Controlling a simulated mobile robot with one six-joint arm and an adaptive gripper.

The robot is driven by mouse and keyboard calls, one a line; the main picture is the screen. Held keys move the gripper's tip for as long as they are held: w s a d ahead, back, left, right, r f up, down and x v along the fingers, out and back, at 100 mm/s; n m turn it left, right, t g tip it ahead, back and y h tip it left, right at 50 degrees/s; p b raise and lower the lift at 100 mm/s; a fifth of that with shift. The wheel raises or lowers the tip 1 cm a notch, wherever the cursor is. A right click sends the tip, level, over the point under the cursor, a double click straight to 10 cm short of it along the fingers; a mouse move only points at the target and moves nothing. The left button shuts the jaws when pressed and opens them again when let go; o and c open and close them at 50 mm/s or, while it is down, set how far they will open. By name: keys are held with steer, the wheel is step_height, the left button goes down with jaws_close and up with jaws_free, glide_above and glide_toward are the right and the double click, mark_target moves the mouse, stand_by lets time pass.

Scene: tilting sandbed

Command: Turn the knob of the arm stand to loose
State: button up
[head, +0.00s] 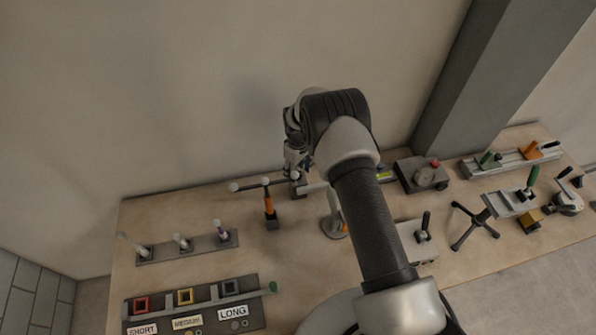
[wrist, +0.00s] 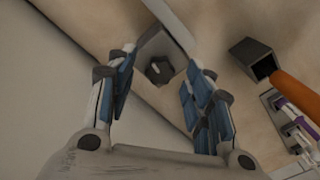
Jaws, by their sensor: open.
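My gripper (head: 296,168) points down at the back of the bench, partly hidden behind my own arm in the head view. In the wrist view my gripper (wrist: 160,85) is open, its blue-padded fingers apart on either side of a small dark knob (wrist: 158,70). The knob sits on a grey block (wrist: 154,45), with a pale bar (wrist: 176,22) running off it. In the head view the pale bar (head: 314,187) shows near the gripper, and a stand with a round base (head: 331,229) is partly covered by my arm. Contact with the knob is not visible.
Left are a rack of upright tools (head: 190,249) and a labelled tray (head: 255,312). A grey box with a red button (head: 421,174) stands right. The wall is close behind.

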steer(key=shift+f, duration=0.3)
steer(key=shift+c, duration=0.2)
steer(key=c, duration=1)
